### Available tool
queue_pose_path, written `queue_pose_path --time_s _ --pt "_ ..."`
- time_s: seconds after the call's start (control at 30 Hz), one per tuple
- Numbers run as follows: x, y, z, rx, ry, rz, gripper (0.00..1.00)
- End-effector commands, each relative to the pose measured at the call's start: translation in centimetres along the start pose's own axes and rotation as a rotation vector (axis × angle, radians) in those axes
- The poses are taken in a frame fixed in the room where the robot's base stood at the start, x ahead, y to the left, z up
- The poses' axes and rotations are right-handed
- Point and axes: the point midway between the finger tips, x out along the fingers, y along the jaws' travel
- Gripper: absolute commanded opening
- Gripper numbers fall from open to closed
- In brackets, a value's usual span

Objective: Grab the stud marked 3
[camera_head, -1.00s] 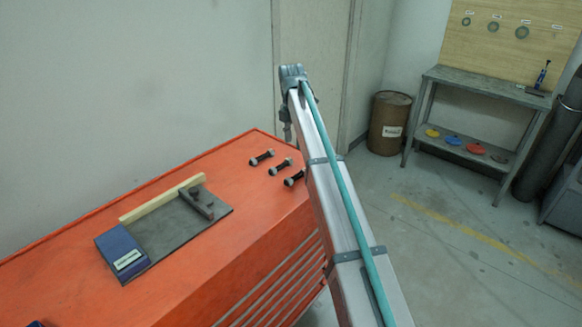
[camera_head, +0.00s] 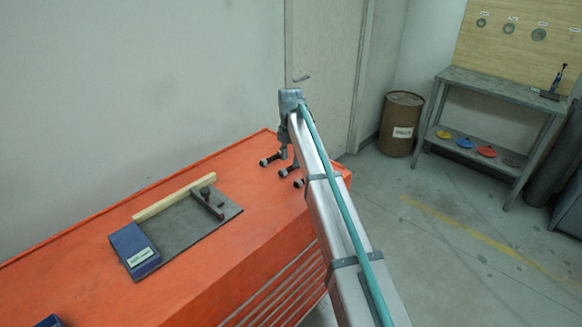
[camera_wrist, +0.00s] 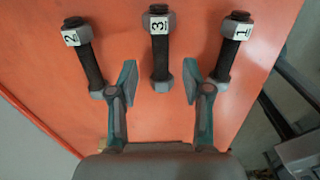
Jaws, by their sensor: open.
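Three black studs with grey nuts at both ends lie side by side on the orange bench top. The stud marked 3 (camera_wrist: 159,58) is in the middle in the wrist view, with its label near the far end. The stud marked 2 (camera_wrist: 85,62) is on the left and the stud marked 1 (camera_wrist: 232,56) on the right. My gripper (camera_wrist: 159,80) is open and empty. Its fingers are on either side of stud 3's near nut, in the gaps toward the outer studs. In the head view my gripper (camera_head: 285,152) is above the studs, partly hiding them.
The orange bench (camera_head: 225,255) has free room left of the studs. A dark plate (camera_head: 190,230) there carries a wooden strip (camera_head: 173,198) and a blue box (camera_head: 135,251). A rusty barrel (camera_head: 401,125) and a grey shelf table (camera_head: 497,82) stand beyond.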

Motion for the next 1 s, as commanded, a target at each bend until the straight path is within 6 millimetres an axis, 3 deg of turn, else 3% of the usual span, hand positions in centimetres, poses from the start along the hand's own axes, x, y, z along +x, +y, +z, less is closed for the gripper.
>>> queue_pose_path --time_s 0.23,0.5,0.8,1.0 --pt "2.9 -0.2 0.1 0.000 0.001 -0.002 0.49" --pt "3.4 -0.1 0.1 0.000 0.000 0.000 0.49" --pt "3.4 -0.1 0.1 0.000 0.000 0.000 0.01" --pt "3.4 -0.1 0.1 0.000 0.000 -0.001 0.00"
